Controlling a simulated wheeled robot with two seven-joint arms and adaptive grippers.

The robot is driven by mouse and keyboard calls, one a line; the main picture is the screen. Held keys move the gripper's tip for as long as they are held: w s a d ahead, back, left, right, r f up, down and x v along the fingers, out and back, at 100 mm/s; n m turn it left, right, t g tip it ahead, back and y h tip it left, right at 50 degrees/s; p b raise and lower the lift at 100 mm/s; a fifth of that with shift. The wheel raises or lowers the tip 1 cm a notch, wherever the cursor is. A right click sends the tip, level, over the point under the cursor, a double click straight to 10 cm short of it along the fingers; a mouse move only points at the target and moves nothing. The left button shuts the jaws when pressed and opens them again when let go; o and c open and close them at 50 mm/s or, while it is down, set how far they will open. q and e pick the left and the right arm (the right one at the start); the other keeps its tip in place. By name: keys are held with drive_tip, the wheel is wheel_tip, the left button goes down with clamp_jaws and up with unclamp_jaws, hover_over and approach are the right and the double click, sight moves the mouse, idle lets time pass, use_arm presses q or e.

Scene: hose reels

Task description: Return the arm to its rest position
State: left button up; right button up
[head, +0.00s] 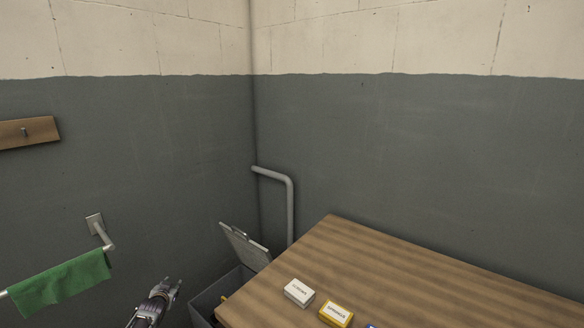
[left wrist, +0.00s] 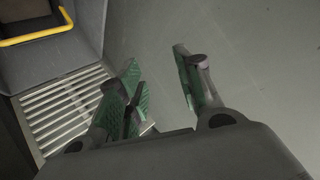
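My left gripper (head: 170,285) shows at the lower left of the head view, dark grey, beside the grey bin and right of the green towel. In the left wrist view, the same gripper (left wrist: 160,82) has its green-padded fingers spread apart with nothing between them. Grey floor shows beyond the fingertips. My right gripper is in neither view.
A grey bin (head: 205,300) with a raised lid (head: 245,247) stands beside the wooden table (head: 400,275). A white box (head: 298,292) and a yellow box (head: 336,314) lie on it. A green towel (head: 62,282) hangs on a wall rail. A floor grate (left wrist: 62,108) lies below.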

use_arm(q)
drive_tip(key=s+d+f+g+h, duration=0.1)
drive_tip(key=s+d+f+g, duration=0.3)
drive_tip(key=s+f, duration=1.2)
drive_tip(key=s+d+f+g+h, duration=0.15)
drive_tip(key=s+d+f, duration=0.45)
drive_tip(key=s+f, duration=0.9)
drive_tip(key=s+d+f+g, duration=0.1)
drive_tip(key=s+d+f, duration=0.2)
drive_tip(key=s, duration=1)
drive_tip(key=s+d+f+g, duration=0.2)
drive_tip(key=s+d+f, duration=0.2)
drive_tip(key=s, duration=0.9)
drive_tip(key=s+d+f+m+g, duration=0.1)
drive_tip(key=s+f, duration=0.4)
drive_tip(key=s, duration=0.8)
drive_tip(key=shift+d+f+g, duration=0.2)
drive_tip(key=shift+d+g, duration=0.45)
drive_tip(key=shift+d, duration=0.6)
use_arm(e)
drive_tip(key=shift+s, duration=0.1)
